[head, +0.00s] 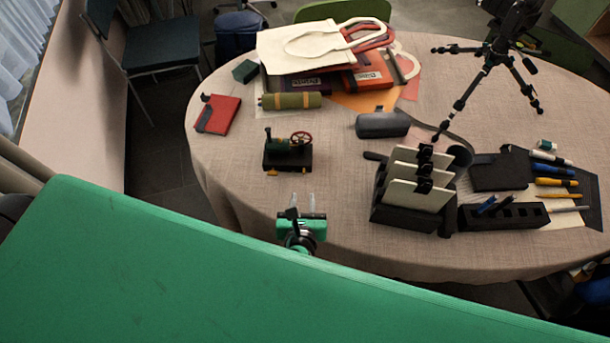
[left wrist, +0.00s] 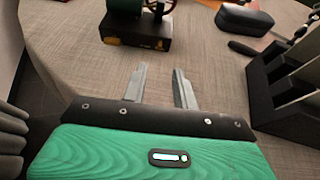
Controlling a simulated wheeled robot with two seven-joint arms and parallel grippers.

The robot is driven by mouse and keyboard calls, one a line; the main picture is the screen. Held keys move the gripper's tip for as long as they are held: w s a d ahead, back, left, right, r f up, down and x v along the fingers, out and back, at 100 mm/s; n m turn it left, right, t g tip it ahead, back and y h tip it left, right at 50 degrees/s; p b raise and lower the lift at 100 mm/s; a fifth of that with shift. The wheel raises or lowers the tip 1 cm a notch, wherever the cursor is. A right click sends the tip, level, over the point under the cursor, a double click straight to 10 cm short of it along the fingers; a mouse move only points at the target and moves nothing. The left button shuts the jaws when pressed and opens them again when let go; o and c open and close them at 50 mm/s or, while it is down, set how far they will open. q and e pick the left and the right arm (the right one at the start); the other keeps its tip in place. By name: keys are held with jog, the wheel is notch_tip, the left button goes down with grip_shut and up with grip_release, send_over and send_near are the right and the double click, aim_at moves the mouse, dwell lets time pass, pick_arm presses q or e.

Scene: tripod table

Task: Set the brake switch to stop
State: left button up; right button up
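A small machine model (head: 289,153) with a dark green body and a red spoked wheel stands on a black base near the left side of the table. Small yellow parts stick out at the base's front corners. I cannot make out which part is the brake switch or how it is set. In the left wrist view the model's black base (left wrist: 137,33) shows at the top, its upper part cut off. My left gripper (head: 303,199) is at the table's near side, in front of the model and apart from it. Its two fingers (left wrist: 159,88) are apart with nothing between them. My right gripper is not in view.
A black rack with white plates (head: 415,190) stands to the right of my left gripper. A dark case (head: 382,124) lies behind the rack. A red notebook (head: 218,114) and an olive roll (head: 291,101) lie beyond the model. Bare cloth lies between gripper and model.

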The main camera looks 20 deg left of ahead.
aim_at(304, 172)
pick_arm(q)
jog(key=x, duration=1)
jog(key=shift+p, duration=0.35)
jog(key=shift+c, duration=0.2)
